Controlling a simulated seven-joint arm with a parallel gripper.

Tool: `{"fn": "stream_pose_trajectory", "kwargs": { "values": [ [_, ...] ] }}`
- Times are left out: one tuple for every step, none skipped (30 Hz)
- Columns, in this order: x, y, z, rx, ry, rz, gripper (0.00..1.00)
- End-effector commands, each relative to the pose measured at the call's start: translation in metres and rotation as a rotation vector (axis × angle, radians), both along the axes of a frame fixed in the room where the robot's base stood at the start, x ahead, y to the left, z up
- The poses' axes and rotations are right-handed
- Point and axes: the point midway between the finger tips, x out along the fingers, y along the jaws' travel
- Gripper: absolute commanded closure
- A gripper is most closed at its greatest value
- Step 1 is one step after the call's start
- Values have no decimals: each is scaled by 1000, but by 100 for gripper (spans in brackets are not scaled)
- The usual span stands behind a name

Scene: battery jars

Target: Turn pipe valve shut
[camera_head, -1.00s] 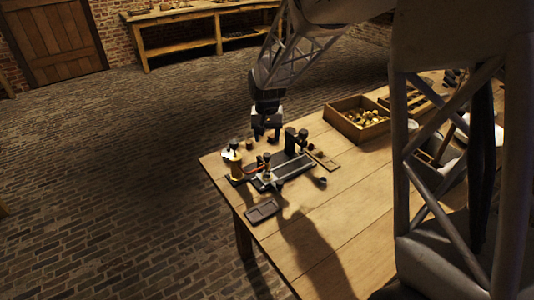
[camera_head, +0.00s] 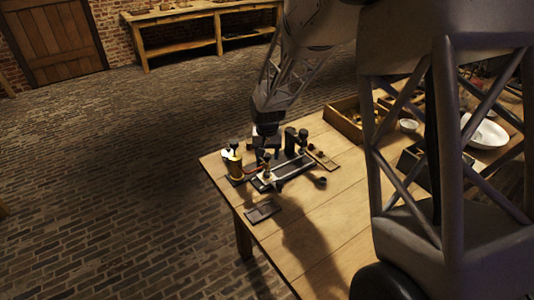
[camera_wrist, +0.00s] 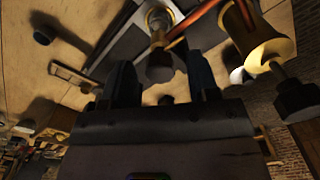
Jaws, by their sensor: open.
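The pipe valve, a brass fitting with a dark round knob (camera_wrist: 160,66), stands on a copper-red pipe (camera_wrist: 198,22) in the wrist view. In the head view the valve (camera_head: 266,171) is small, on the bench rig just below my gripper. My gripper (camera_head: 265,143) is over the rig, pointing down. In the wrist view its two dark fingers (camera_wrist: 162,80) are apart, with the knob showing between them. I cannot tell whether either finger touches the knob. A brass cylinder (camera_head: 235,166) with its own black knob stands left of the valve; it also shows in the wrist view (camera_wrist: 262,42).
The rig's dark base carries a grey plate (camera_head: 290,167) and a black upright (camera_head: 290,140). A small dark tray (camera_head: 262,210) lies in front, and a small dark cup (camera_head: 320,182) to the right. A wooden box (camera_head: 345,120) stands behind right.

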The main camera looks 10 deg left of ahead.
Motion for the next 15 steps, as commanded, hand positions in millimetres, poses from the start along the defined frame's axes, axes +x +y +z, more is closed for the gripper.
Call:
{"fn": "stream_pose_trajectory", "kwargs": {
  "values": [
    [0,0,0,0,0,0,45],
    [0,0,0,0,0,0,45],
    [0,0,0,0,0,0,45],
    [0,0,0,0,0,0,45],
    [0,0,0,0,0,0,45],
    [0,0,0,0,0,0,45],
    [0,0,0,0,0,0,45],
    [0,0,0,0,0,0,48],
    [0,0,0,0,0,0,54],
    [0,0,0,0,0,0,59],
    [0,0,0,0,0,0,64],
    [0,0,0,0,0,0,70],
    [0,0,0,0,0,0,74],
    [0,0,0,0,0,0,79],
    [0,0,0,0,-1,0,85]
  ]
}}
